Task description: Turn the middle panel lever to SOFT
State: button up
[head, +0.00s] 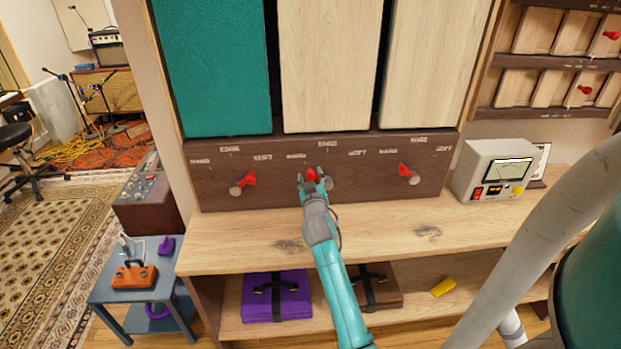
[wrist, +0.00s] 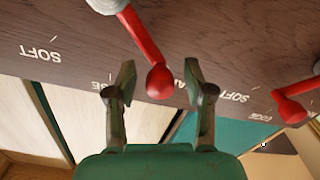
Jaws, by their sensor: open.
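The middle panel lever has a red handle (head: 312,174) on a grey round hub (head: 328,183). It leans up and left, toward the HARD label (head: 296,156). My gripper (head: 314,178) is open at this lever. In the wrist view, which is upside down, the red lever (wrist: 143,42) reaches down so its ball tip lies between my open fingers (wrist: 159,76), with a gap visible on both sides. The middle SOFT label (head: 357,153) is to the right; it also shows in the wrist view (wrist: 40,52). The middle EDGE label is partly hidden by a finger there.
The left lever (head: 249,179) leans up and right; the right lever (head: 404,169) leans up and left. Above are a teal panel (head: 212,65) and two wooden panels (head: 328,65). A meter box (head: 495,170) stands at the right of the bench (head: 400,235).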

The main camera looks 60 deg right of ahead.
grip_shut()
dwell(0.3)
jog(key=s+d+m, duration=0.7)
jog(key=s+m, duration=0.2)
jog(key=m, duration=0.9)
jog(key=shift+s+d, duration=0.15)
dwell(0.7)
grip_release()
